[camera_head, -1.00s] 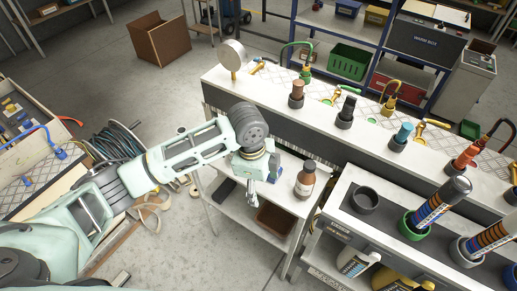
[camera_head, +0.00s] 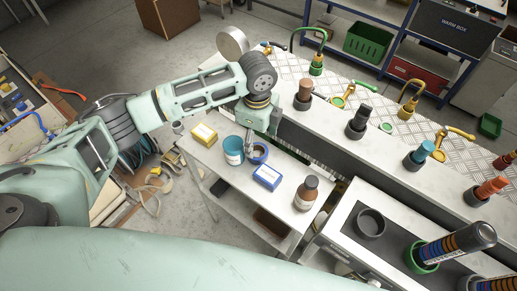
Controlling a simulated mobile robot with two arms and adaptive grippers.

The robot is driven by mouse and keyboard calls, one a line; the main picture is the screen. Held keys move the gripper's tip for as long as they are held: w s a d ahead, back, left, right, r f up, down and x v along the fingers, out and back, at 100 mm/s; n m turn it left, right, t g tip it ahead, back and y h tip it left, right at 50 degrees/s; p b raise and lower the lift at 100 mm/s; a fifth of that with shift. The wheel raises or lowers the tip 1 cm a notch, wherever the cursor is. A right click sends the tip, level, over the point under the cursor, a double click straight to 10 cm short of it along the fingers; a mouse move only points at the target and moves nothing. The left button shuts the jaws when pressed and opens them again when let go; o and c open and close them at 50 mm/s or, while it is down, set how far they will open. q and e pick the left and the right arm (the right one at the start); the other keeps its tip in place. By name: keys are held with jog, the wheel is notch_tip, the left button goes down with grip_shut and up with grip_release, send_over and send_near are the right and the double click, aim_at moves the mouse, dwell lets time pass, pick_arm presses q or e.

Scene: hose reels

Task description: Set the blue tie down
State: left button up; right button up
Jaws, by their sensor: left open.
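A small blue ring (camera_head: 260,153), which I take to be the blue tie, lies on the white side table (camera_head: 288,209). It is between a teal tin (camera_head: 233,151) and a blue-and-white box (camera_head: 267,176). My left gripper (camera_head: 252,138) is open, just behind the ring at the table's far side. Its fingers are small and partly hidden by the gripper body, so I cannot tell whether they touch the ring. My right gripper is not in view.
A yellow box (camera_head: 204,135) and a brown bottle (camera_head: 306,194) stand on the same table. A long bench with hose fittings runs behind it. A grey rack with a black cup (camera_head: 370,223) stands to the right.

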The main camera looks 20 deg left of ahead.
aim_at(257, 152)
pick_arm(q)
jog(key=shift+s+f+p, duration=0.15)
jog(key=shift+f+p, duration=0.45)
jog(key=shift+f, duration=0.3)
notch_tip(257, 152, down, 3)
jog(key=shift+a+r+p, duration=0.1)
jog(key=shift+r+p, duration=0.05)
jog(key=shift+p, duration=0.25)
jog(key=shift+f, duration=0.6)
jog(key=c, duration=1.3)
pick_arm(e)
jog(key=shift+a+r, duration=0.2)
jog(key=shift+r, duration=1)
pick_arm(q)
jog(key=shift+r, duration=0.15)
